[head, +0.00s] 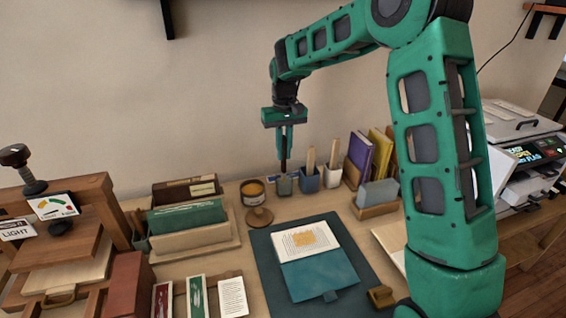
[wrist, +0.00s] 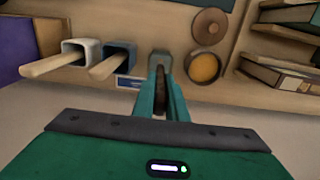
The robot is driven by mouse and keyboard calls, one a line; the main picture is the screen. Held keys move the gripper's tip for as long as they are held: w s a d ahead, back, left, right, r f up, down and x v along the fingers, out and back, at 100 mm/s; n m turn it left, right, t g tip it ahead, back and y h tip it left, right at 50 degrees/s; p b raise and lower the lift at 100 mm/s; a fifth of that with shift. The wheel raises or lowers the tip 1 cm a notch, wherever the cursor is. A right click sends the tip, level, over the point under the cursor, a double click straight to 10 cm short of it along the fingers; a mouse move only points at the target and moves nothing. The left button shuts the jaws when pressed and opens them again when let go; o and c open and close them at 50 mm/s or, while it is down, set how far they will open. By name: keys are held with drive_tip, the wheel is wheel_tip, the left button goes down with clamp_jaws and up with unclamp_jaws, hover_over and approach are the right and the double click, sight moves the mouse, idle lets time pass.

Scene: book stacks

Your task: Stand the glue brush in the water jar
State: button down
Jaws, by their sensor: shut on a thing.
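My gripper (head: 285,148) points straight down and is shut on the glue brush (head: 284,164), a thin dark stick that hangs upright below the fingers. In the wrist view the brush (wrist: 160,78) shows between the fingertips (wrist: 161,98). The water jar, seemingly the small grey-green jar (head: 285,187), stands on the table right below the brush. In the wrist view this jar (wrist: 159,58) lies straight beyond the fingertips. The brush's lower end reaches the jar's mouth in the picture; I cannot tell whether it is inside.
A blue cup (head: 308,183) and a white cup (head: 331,179), each with a wooden stick, stand close to the jar's right. An open amber pot (head: 252,191) stands to its left, with a round wooden lid (head: 259,217) in front. Books (head: 360,154) stand behind right.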

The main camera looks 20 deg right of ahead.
sight(284, 173)
drive_tip(key=shift+f, duration=1.75)
drive_tip(key=c, duration=1.8)
unclamp_jaws()
drive_tip(key=shift+f, duration=0.1)
drive_tip(key=shift+o, duration=0.2)
